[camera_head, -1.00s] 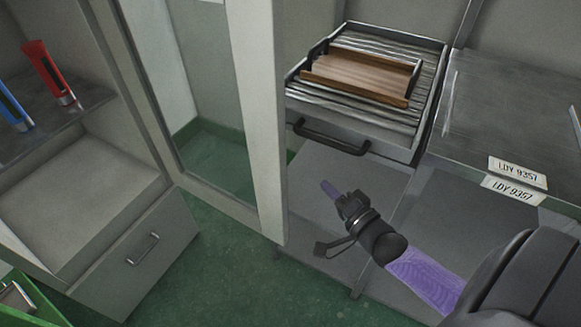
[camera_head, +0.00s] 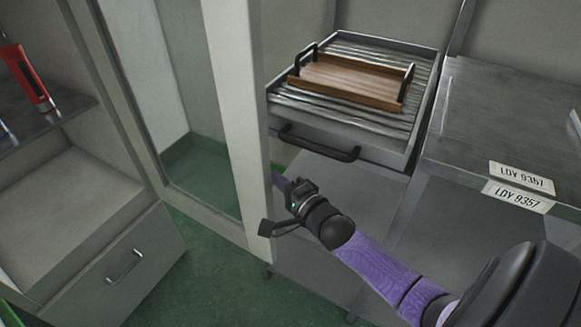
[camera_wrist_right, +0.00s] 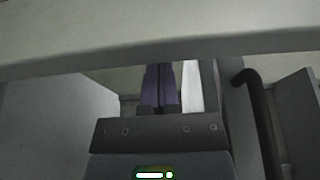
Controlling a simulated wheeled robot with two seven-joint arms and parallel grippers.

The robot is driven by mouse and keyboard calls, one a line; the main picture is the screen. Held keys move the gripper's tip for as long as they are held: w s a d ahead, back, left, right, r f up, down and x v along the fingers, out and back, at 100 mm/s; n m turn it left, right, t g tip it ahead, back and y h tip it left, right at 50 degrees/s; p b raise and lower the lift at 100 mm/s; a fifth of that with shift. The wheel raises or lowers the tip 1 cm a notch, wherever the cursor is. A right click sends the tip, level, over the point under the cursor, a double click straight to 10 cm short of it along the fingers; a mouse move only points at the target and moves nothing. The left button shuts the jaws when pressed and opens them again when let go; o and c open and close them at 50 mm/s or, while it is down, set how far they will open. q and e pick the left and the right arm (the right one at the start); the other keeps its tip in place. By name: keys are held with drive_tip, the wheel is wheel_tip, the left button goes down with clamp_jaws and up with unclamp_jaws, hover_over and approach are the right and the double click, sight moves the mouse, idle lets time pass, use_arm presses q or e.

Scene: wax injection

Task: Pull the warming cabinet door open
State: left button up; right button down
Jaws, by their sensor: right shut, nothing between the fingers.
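The cabinet door (camera_head: 238,130) is a pale framed glass panel standing ajar from the cabinet (camera_head: 75,190) on the left. My right gripper (camera_head: 278,182) is shut and empty at the door's free edge. Its fingertips look partly hidden behind that edge, and I cannot tell whether they touch it. In the right wrist view its purple fingers (camera_wrist_right: 158,86) lie together below a pale horizontal panel that crosses the top. My left gripper is not in view.
A drawer (camera_head: 385,140) with a black handle (camera_head: 318,148) holds a wooden tray (camera_head: 350,80), right of the door. A steel table (camera_head: 500,120) with labels stands farther right. Green floor shows below the door.

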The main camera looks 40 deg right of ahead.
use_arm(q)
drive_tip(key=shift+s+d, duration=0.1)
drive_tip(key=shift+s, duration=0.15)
use_arm(e)
drive_tip(key=shift+s+a, duration=0.1)
drive_tip(key=shift+a, duration=0.2)
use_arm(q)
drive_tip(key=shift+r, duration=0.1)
